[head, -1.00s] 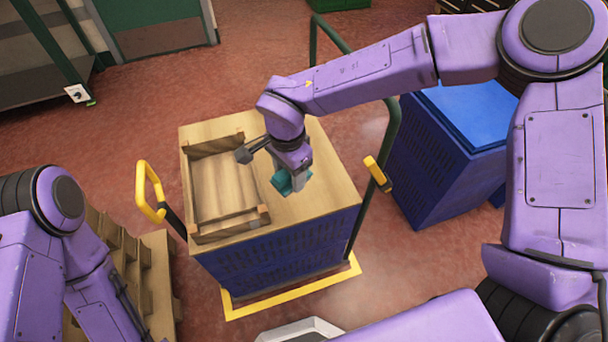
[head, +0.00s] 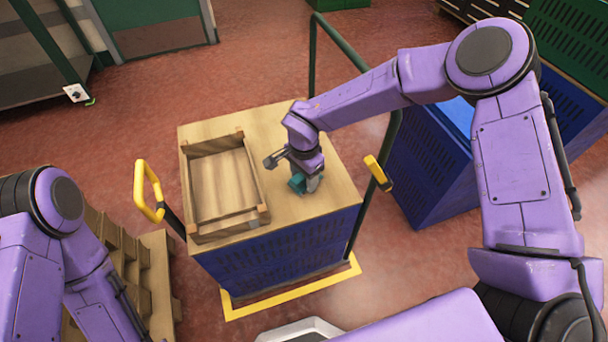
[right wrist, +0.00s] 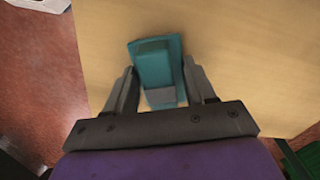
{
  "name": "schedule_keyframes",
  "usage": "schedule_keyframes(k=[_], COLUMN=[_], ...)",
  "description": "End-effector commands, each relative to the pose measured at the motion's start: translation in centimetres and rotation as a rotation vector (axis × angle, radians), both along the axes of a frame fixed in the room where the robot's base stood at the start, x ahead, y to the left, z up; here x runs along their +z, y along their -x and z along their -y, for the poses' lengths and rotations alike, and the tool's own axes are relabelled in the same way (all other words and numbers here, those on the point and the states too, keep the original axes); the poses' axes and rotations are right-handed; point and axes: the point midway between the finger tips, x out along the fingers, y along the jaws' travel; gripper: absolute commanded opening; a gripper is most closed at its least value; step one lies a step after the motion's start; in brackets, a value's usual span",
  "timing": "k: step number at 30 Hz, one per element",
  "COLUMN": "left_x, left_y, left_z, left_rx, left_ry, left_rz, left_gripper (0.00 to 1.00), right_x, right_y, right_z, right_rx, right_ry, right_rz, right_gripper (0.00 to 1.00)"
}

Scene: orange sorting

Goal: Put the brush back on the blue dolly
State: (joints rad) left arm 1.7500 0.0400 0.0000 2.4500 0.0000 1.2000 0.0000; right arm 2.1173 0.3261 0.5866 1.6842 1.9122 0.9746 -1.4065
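The teal brush (head: 297,184) is at the wooden top (head: 325,196) of the blue dolly stack, right of the wooden tray. It also shows in the right wrist view (right wrist: 156,65), lying between the two fingers. My right gripper (head: 303,180) points down at it and appears shut on its sides. The brush is at or just above the board; I cannot tell if it touches. The blue dolly (head: 290,248) has slotted blue sides. My left arm is at the lower left, its gripper out of view.
A shallow wooden tray (head: 222,180) sits on the left of the top. Yellow-gripped handles (head: 148,190) rise beside the dolly, with a green rail at right. A blue crate (head: 425,165) stands right. A wooden pallet (head: 155,275) lies lower left.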

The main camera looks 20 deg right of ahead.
Motion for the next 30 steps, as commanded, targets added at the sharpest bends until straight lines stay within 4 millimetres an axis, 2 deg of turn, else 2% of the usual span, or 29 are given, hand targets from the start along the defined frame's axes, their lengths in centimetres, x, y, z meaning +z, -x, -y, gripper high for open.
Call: schedule_keyframes(k=[1, 2, 3, 10, 13, 17, 24, 30], left_x=[0.0, 0.0, 0.0, 0.0, 0.1, 0.4, 1.0, 1.2], left_y=[0.0, 0.0, 0.0, 0.0, 0.0, 0.0, 0.0, 0.0], left_z=[0.0, 0.0, 0.0, 0.0, 0.0, 0.0, 0.0, 0.0], left_rx=[0.000, 0.000, 0.000, 0.000, 0.000, 0.000, 0.000, 0.000], left_ry=[0.000, 0.000, 0.000, 0.000, 0.000, 0.000, 0.000, 0.000], left_rz=[0.000, 0.000, 0.000, 0.000, 0.000, 0.000, 0.000, 0.000], left_gripper=[0.43, 0.43, 0.43, 0.43, 0.43, 0.43, 0.43, 0.43], right_x=[0.0, 0.0, 0.0, 0.1, 0.7, 3.4, 9.5, 12.1], right_y=[0.0, 0.0, 0.0, 0.0, 0.0, -0.1, -0.1, 0.0], right_z=[0.0, 0.0, 0.0, 0.0, 0.0, 0.0, 0.0, 0.0], right_rx=[0.000, 0.000, 0.000, 0.000, -0.001, -0.002, -0.001, -0.001], right_ry=[0.000, 0.000, 0.000, 0.000, 0.000, -0.003, -0.003, -0.001], right_rz=[0.001, 0.001, 0.000, 0.000, 0.001, 0.004, 0.003, 0.000], right_gripper=[0.68, 0.77, 0.80, 0.80, 0.80, 0.80, 0.80, 0.80])
